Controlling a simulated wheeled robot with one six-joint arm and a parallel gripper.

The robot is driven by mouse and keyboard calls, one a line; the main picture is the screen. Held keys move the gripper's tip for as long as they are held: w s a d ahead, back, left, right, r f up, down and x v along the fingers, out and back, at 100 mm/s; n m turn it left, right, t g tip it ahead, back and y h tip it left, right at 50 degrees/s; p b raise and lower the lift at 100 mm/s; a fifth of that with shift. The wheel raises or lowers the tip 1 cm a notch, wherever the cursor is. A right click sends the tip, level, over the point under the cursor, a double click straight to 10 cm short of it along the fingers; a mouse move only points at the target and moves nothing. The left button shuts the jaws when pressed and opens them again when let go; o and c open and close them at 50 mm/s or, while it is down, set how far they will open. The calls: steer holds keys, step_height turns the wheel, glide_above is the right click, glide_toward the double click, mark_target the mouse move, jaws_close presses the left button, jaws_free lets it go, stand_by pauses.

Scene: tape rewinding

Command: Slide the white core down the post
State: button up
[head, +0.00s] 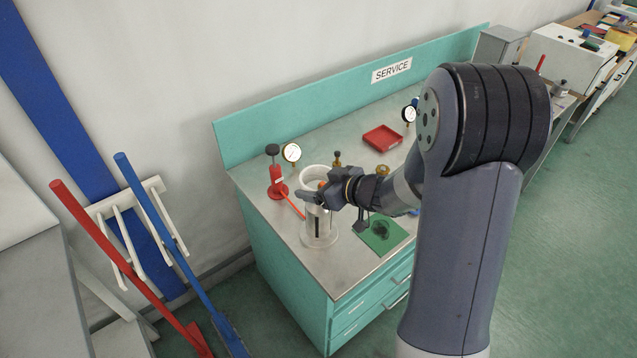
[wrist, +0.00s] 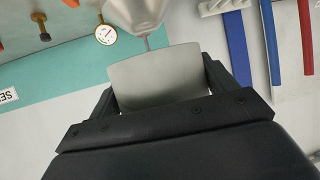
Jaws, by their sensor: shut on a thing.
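My gripper (head: 318,195) is shut on the white core (wrist: 160,75). In the wrist view the core spans the gap between the two dark fingers (wrist: 160,95). In the head view a white rim of the core (head: 314,173) shows behind my gripper. A pale upright post (head: 319,222) on a round base stands on the bench below my gripper. In the wrist view a thin rod and a pale tapered shape (wrist: 138,15) show just beyond the core. My gripper hides where core and post meet, so I cannot tell how far the core is around it.
A red stand (head: 277,180) and a gauge (head: 291,153) are behind to the left. A red tray (head: 382,138) and a second gauge (head: 409,114) stand farther right. A green mat (head: 381,234) lies right of the post.

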steer(key=o, duration=0.9)
steer(key=shift+o, duration=0.2)
steer(key=shift+d, duration=0.1)
steer(key=v, duration=1)
steer(key=shift+s+d, duration=0.2)
steer(key=shift+s, duration=0.1)
steer(key=shift+r, duration=0.1)
